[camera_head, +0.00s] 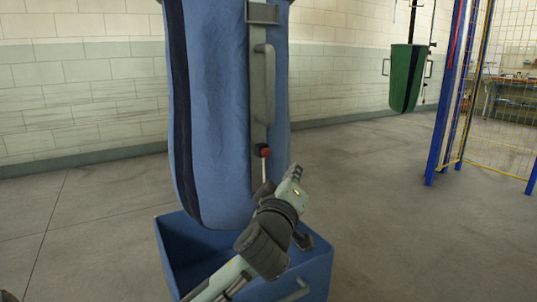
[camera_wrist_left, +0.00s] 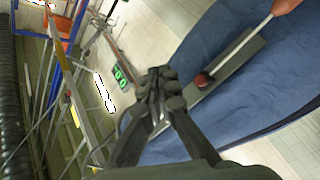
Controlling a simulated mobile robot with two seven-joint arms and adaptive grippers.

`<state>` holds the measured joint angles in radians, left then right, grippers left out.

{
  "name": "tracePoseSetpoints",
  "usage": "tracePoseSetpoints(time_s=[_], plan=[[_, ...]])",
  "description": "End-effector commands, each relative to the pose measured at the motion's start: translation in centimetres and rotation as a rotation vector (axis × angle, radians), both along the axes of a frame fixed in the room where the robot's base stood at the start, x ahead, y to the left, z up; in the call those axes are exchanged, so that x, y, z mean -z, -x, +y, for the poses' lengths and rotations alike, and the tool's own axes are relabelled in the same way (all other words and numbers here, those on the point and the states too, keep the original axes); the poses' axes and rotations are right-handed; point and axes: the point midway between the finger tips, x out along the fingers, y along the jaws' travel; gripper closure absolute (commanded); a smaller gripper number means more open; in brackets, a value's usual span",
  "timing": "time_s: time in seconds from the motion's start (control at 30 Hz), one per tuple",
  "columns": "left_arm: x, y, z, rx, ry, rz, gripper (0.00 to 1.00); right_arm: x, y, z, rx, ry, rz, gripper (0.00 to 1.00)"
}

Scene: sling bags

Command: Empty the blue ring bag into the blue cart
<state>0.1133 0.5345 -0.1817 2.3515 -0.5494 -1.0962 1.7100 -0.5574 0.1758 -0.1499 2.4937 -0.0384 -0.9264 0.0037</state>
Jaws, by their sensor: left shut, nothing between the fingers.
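The blue ring bag (camera_head: 225,95) hangs upright above the open blue cart (camera_head: 178,255), its rounded bottom just over the cart. A grey strip on its front carries a handle (camera_head: 265,85) and, lower down, a red knob (camera_head: 264,152) on a thin pale rod. My left gripper (camera_head: 263,190) is in front of the lower bag, near the rod's lower end. In the left wrist view its fingers (camera_wrist_left: 160,88) are shut and empty, beside the bag's grey strip (camera_wrist_left: 232,68) and a dark red piece (camera_wrist_left: 203,80). Contact cannot be told. The cart's inside is mostly hidden. My right gripper is not in view.
A green bag (camera_head: 406,78) hangs far back at the right. A blue post and yellow mesh fence (camera_head: 500,90) stand at the right. A pale brick wall (camera_head: 80,90) runs behind. The grey floor (camera_head: 390,200) right of the cart is clear.

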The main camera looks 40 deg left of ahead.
Motion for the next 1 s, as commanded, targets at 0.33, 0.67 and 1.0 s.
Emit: tracePoseSetpoints(time_s=[0.33,0.67,1.0], plan=[[0.0,-1.3,3.3,-0.004,-0.009,0.003,1.00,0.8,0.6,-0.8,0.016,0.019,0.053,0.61],[0.1,-2.9,7.1,-0.001,0.000,0.002,1.00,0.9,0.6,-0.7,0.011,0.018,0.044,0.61],[0.0,-3.4,8.1,0.000,0.000,0.002,1.00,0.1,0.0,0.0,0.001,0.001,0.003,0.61]])
